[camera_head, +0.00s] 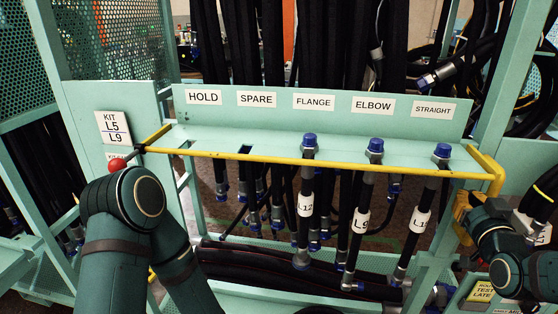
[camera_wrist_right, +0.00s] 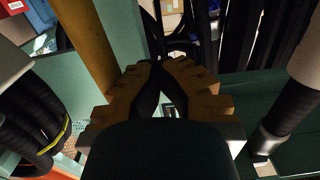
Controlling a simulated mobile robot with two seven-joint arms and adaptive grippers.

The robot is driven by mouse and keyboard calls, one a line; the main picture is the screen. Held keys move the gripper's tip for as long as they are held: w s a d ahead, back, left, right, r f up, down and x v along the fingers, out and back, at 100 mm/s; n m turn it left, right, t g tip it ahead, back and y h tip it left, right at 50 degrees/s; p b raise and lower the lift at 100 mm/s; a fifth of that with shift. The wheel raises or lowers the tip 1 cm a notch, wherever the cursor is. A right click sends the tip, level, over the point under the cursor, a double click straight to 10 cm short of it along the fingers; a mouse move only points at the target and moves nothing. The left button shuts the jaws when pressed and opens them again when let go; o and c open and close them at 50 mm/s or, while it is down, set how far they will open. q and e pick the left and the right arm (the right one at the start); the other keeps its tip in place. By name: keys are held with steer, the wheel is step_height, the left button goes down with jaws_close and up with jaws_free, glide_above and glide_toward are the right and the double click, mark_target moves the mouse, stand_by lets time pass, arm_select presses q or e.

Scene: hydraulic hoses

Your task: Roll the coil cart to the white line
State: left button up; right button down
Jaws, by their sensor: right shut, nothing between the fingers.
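I cannot identify the coil cart with certainty. A dark hose coil with a white tag (camera_head: 541,222) shows at the right edge, partly behind my right arm. Black hose loops (camera_wrist_right: 38,125) also show at the left of the right wrist view. I see no white line in either view. My right gripper (camera_head: 464,212), with orange-brown fingers, is beside the right end of the yellow rail. In the right wrist view its fingers (camera_wrist_right: 160,68) come together, shut and empty. My left arm bends in front of the rack's left side; its gripper is out of sight.
A teal rack (camera_head: 270,127) stands ahead, with labelled slots and a yellow front rail (camera_head: 330,166). Several blue-capped hoses hang from it. A red knob (camera_head: 117,165) is close to my left arm. Perforated panels (camera_head: 112,45) stand at the left.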

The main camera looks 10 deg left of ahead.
steer(key=shift+d+r, duration=0.1)
steer(key=shift+d, duration=2.95)
steer(key=shift+d, duration=1.35)
steer(key=shift+w+a, duration=0.1)
steer(key=shift+a, duration=1.1)
